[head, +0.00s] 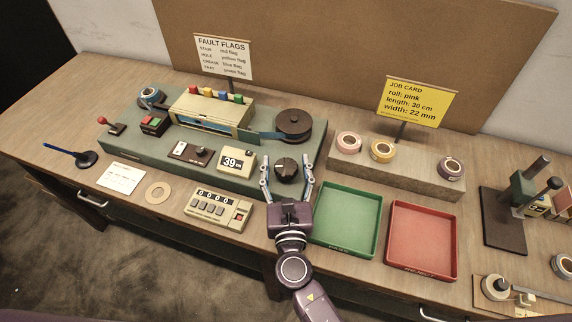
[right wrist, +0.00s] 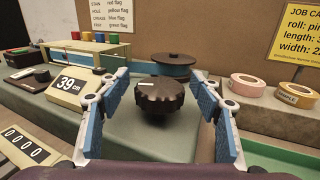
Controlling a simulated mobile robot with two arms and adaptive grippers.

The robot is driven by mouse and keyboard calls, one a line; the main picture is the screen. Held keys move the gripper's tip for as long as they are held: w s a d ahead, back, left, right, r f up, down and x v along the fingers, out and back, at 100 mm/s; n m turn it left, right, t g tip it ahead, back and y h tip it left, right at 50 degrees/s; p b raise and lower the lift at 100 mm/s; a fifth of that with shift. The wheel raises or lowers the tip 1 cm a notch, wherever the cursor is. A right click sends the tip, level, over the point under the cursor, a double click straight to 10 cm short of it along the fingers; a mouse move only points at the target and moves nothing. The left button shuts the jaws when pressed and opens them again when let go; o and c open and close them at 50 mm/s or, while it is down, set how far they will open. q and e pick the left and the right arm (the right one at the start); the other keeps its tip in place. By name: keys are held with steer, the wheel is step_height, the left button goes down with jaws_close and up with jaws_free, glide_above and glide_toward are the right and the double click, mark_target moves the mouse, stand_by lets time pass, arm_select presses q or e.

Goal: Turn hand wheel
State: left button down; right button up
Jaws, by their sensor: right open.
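The hand wheel (head: 287,169) is a dark, ridged knob with a white mark, on the front right of the green machine base (head: 310,150). In the right wrist view the hand wheel (right wrist: 160,95) stands ahead, between the two fingers. My right gripper (head: 287,180) is open and empty, its fingers on either side of the wheel; I cannot tell whether they touch it. The right wrist view shows this gripper (right wrist: 163,105) with gaps to the wheel on both sides. A display reading 39 cm (head: 237,162) is left of the wheel. My left gripper is not in view.
A green tray (head: 347,250) and a red tray (head: 424,275) lie right of my right arm. A counter box (head: 219,208) is to its left. A dark reel (head: 293,124) stands behind the wheel. Tape rolls (head: 382,150) sit on a ledge at right.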

steer(key=shift+s, duration=0.1)
steer(key=s, duration=1.1)
steer(key=shift+s+d, duration=0.35)
steer(key=shift+s, duration=0.05)
stand_by(0.3)
